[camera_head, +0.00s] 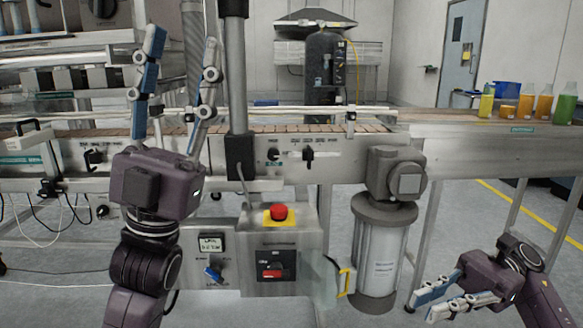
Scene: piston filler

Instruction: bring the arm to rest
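My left gripper (182,68) is raised at the left of the head view, its fingers pointing up in front of the conveyor. Its two fingers are apart and nothing shows between them. My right gripper (424,306) is low at the right, its fingers pointing left, in front of the floor and to the right of the silver cylinder. Its fingers are apart, with nothing visible between them. Neither gripper visibly touches the machine, though the exact depth gap cannot be told.
The conveyor (480,125) runs across the view, with several coloured bottles (543,105) at its right end. A control box with a red button (279,211) and a silver cylinder (381,262) stand between my arms. Cables (62,225) hang at left. Open floor (455,235) shows at right.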

